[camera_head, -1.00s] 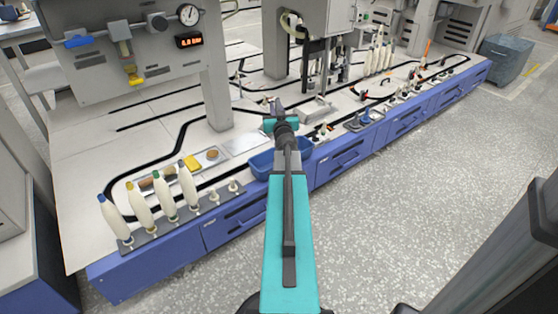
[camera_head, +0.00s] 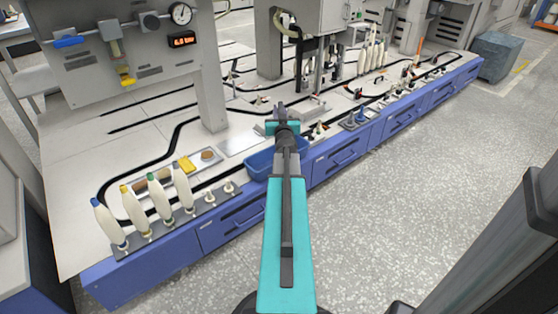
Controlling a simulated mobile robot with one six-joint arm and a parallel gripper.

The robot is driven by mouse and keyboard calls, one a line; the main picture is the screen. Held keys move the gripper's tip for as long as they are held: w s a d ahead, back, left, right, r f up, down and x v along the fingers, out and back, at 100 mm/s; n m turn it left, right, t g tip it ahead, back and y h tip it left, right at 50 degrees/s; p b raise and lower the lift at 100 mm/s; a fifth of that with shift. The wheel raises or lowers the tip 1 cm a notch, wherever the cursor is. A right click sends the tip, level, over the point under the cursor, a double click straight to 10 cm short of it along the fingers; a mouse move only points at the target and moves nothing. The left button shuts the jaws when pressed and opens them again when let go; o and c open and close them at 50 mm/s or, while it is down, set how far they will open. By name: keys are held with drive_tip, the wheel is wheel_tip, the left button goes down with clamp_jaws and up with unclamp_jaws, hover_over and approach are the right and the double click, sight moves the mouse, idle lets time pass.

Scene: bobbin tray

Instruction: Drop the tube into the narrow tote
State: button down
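My gripper (camera_head: 280,106) is small in the picture, at the end of my arm above the front part of the machine table. I cannot tell whether its fingers are open or shut, or whether it holds anything. A blue open bin (camera_head: 260,166), which may be the narrow tote, sits at the table's front edge, just below and left of my gripper. My arm covers part of it, and its inside is mostly hidden. I cannot single out a tube with certainty.
Several white yarn bobbins (camera_head: 132,208) stand tilted on a grey rack at the front left. A grey tray (camera_head: 222,158) with a yellow block lies behind them. A grey column (camera_head: 211,92) rises behind the bin.

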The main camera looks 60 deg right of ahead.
drive_tip(key=shift+f+b, duration=2.8)
drive_tip(key=shift+b, duration=0.1)
drive_tip(key=c, duration=1.6)
unclamp_jaws()
drive_tip(key=shift+a, duration=0.15)
drive_tip(key=p+v, duration=0.4)
drive_tip(key=v, duration=0.7)
drive_tip(key=shift+s+r+p, duration=0.1)
drive_tip(key=shift+r+p, duration=0.05)
drive_tip(key=shift+p, duration=0.25)
drive_tip(key=p+v, duration=0.2)
drive_tip(key=p, duration=0.4)
